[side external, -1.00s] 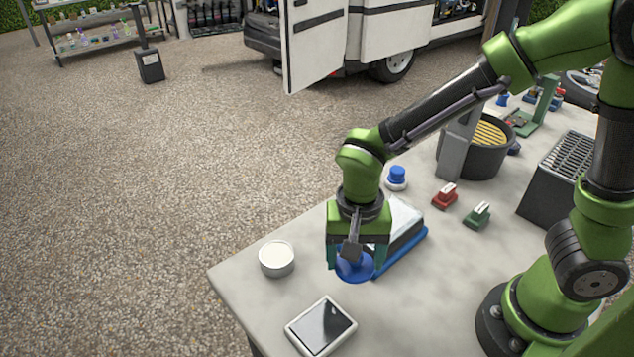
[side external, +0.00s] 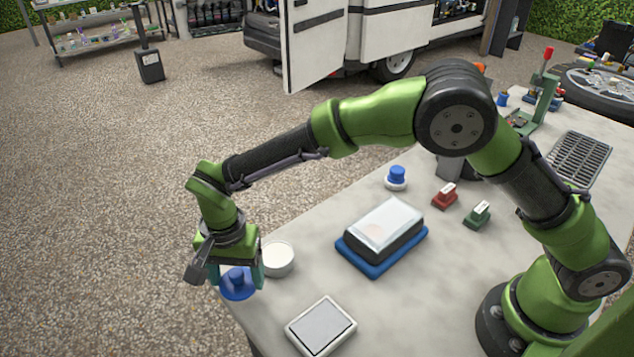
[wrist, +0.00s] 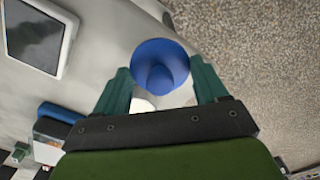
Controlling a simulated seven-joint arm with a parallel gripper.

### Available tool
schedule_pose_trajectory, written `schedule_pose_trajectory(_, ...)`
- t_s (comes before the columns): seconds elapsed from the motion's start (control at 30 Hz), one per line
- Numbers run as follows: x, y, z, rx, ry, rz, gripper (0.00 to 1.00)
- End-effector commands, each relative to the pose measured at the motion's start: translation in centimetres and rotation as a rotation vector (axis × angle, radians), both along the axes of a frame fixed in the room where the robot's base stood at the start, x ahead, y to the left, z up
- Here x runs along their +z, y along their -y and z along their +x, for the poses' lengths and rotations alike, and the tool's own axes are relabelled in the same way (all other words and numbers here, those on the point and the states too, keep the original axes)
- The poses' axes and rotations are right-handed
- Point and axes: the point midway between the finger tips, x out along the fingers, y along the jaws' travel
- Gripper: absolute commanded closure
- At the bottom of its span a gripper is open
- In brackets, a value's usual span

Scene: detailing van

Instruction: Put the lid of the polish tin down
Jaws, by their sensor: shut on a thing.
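The lid is a blue disc with a raised knob (side external: 238,287), at the table's near-left corner in the side view. My gripper (side external: 236,272) is shut on the lid's knob from above. In the wrist view the lid (wrist: 160,50) sits between the green fingers (wrist: 160,78), over the border between table and gravel. I cannot tell how high it is above the tabletop. An open round tin with a pale top (side external: 279,257) stands just right of my gripper. In the wrist view the tin (wrist: 143,104) is mostly hidden behind the lid and gripper.
The grey table (side external: 290,292) ends close to the lid. A white-framed flat pad (side external: 321,325) lies near the front edge. A dark box on a blue base (side external: 382,237) stands farther right. Red (side external: 445,196) and green (side external: 477,214) blocks and a blue-capped pot (side external: 396,178) stand behind.

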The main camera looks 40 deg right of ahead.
Motion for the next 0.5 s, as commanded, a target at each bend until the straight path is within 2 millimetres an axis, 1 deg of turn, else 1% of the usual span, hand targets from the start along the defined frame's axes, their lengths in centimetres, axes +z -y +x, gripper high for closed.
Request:
schedule_pose_trajectory(0.03,-0.1,-0.4,0.5,-0.001,0.0,0.0,0.56)
schedule_pose_trajectory(0.1,-0.1,-0.8,0.9,-0.001,-0.001,0.001,0.56)
schedule_pose_trajectory(0.33,-0.2,-1.4,1.8,0.0,0.0,0.0,0.56)
schedule_pose_trajectory(0.5,-3.0,-1.4,1.7,0.001,-0.003,-0.001,0.56)
